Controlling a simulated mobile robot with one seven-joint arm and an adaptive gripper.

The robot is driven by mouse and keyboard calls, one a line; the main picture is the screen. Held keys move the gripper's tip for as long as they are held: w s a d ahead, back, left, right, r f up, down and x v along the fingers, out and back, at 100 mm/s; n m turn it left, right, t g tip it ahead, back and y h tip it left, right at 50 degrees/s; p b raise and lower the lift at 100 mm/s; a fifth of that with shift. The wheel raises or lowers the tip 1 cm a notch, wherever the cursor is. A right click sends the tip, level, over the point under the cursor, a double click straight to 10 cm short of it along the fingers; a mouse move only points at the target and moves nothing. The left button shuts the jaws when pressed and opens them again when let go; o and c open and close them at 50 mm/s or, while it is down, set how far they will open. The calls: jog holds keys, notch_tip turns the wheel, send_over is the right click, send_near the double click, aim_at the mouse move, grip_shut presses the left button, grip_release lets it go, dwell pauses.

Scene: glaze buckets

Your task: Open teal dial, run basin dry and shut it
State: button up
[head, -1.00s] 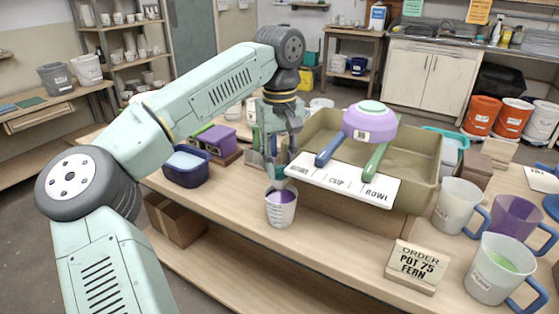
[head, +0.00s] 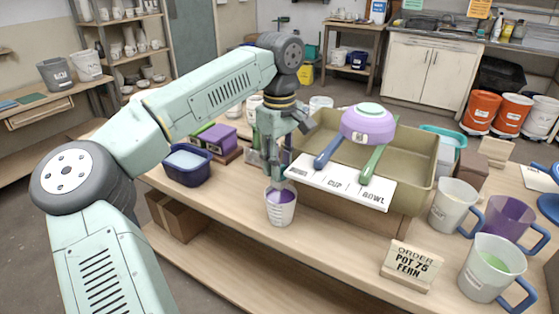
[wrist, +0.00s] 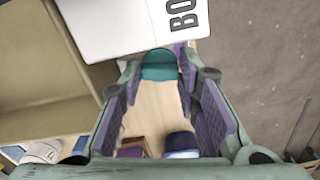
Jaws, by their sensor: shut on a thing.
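The tan basin (head: 411,160) stands on the workbench, and the part of its inside that I see looks bare. The teal dial (wrist: 159,66) shows in the wrist view between my fingertips, just beyond the white label board's edge. My gripper (head: 276,172) is shut on it at the basin's front left corner; in the head view my fingers hide most of it. A white cup (head: 281,211) with purple liquid stands just below my gripper. I cannot tell whether liquid is flowing.
A white label board (head: 340,184) lies along the basin's front, with a blue handle (head: 334,150), a green handle (head: 372,163) and a purple bowl (head: 367,127) above it. A blue tub (head: 187,172) stands left. Mugs (head: 492,267) and an order sign (head: 411,261) stand right.

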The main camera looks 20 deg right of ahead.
jog(key=o, duration=0.9)
jog(key=shift+r, duration=0.1)
notch_tip(320, 180, up, 12)
jog(key=shift+f, duration=0.1)
